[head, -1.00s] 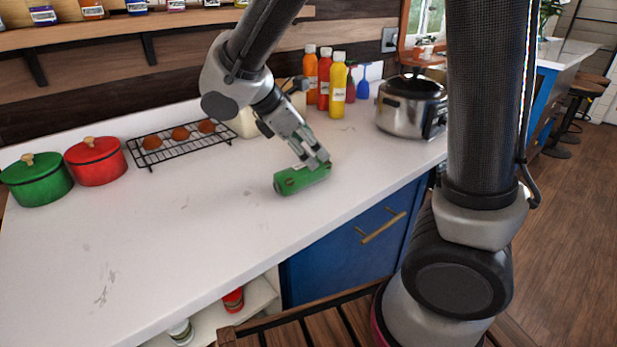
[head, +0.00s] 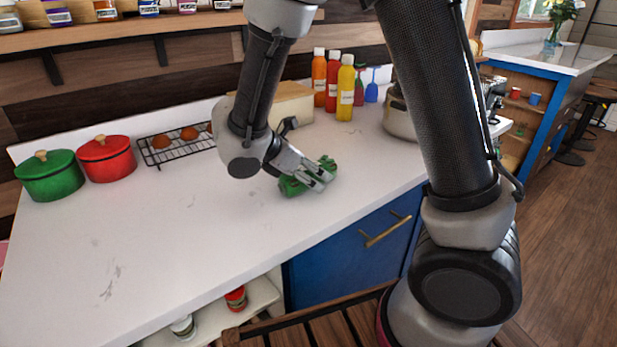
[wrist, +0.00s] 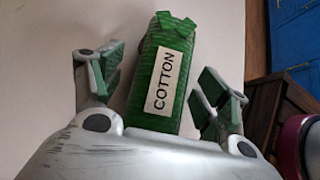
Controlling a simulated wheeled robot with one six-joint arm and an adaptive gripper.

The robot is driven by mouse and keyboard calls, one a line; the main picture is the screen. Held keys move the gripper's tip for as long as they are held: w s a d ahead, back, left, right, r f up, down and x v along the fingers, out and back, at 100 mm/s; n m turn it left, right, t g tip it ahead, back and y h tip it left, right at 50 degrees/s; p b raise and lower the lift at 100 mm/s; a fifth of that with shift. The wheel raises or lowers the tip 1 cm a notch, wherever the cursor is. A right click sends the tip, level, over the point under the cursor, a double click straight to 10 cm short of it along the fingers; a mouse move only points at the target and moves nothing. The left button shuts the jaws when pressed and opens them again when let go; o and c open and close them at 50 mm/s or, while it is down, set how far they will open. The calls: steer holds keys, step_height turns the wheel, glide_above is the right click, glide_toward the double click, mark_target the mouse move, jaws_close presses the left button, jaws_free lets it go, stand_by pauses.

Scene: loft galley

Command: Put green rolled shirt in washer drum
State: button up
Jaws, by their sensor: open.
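The green rolled shirt (head: 294,187) lies on the white counter, partly hidden by my gripper in the head view. In the wrist view the green rolled shirt (wrist: 184,97) lies lengthwise between the fingers, with a white label reading COTTON on its upper side. My gripper (head: 322,176) is low over the shirt. In the wrist view my gripper (wrist: 165,85) is open, one finger on each side of the roll, with gaps of bare counter between. No washer drum shows in these frames.
The counter (head: 150,235) is clear to the left and in front. Green pot (head: 50,178), red pot (head: 107,160) and a wire rack (head: 165,152) stand at the back left. Sauce bottles (head: 345,92) and a steel cooker (head: 399,118) stand behind. A blue cabinet (head: 345,255) is below.

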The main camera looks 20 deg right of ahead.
steer(key=c, duration=1.3)
steer(key=shift+r, duration=0.15)
